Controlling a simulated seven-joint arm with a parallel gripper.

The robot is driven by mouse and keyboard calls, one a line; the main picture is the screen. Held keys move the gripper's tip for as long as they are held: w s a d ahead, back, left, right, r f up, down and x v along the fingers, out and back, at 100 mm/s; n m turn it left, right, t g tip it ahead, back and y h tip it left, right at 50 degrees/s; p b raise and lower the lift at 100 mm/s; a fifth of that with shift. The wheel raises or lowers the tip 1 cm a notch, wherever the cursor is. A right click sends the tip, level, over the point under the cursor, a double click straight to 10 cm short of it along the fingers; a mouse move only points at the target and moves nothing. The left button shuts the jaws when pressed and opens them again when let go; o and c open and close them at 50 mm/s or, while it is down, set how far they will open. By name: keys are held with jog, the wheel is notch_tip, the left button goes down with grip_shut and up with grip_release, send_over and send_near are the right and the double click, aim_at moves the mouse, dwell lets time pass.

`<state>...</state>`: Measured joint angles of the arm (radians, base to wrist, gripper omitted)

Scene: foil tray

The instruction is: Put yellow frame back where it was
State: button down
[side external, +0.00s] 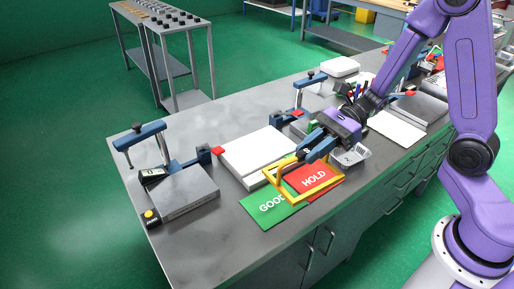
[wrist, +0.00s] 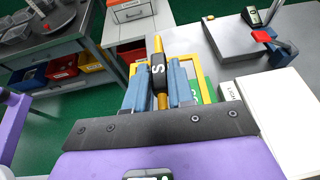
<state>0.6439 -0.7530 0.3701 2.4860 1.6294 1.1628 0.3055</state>
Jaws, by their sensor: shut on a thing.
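The yellow frame (side external: 282,163) is in my gripper (side external: 308,154), over the green GOOD card (side external: 262,208) and the red HOLD card (side external: 318,174) near the front edge of the bench. In the wrist view, the blue fingers of my gripper (wrist: 158,82) close from both sides on the frame's black block marked S. More of the yellow frame (wrist: 206,80) shows beyond the right finger. I cannot tell whether the frame touches the cards. A foil tray (side external: 351,158) with a numbered label stands just right of the gripper.
A white box (side external: 258,150) lies left of the gripper, beside a red-tipped blue clamp. A grey block (side external: 182,195) with another blue clamp (side external: 143,135) is at the left end. A white sheet (side external: 397,129) lies to the right. Bare bench (side external: 225,225) shows left of the GOOD card.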

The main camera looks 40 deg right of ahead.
jog(key=w+d+r+m+t+h, duration=0.3)
jog(key=w+d+r+m+t, duration=0.15)
jog(key=w+m+t, duration=0.3)
jog(key=shift+m+t+h, duration=0.35)
jog(key=shift+t+h, duration=0.15)
jog(key=shift+t, duration=0.15)
jog(key=shift+w+a+f, duration=0.15)
jog(key=shift+w+f, duration=2.1)
jog(key=shift+w, duration=0.3)
jog(key=shift+w+a+f, duration=0.2)
jog(key=shift+w+f, duration=2.1)
jog(key=shift+w, duration=0.3)
jog(key=shift+w+a+f, duration=0.15)
jog(key=shift+w+f, duration=2.1)
jog(key=shift+w, duration=0.3)
jog(key=c, duration=1)
grip_release()
jog(key=shift+f, duration=0.15)
jog(key=shift+o, duration=0.2)
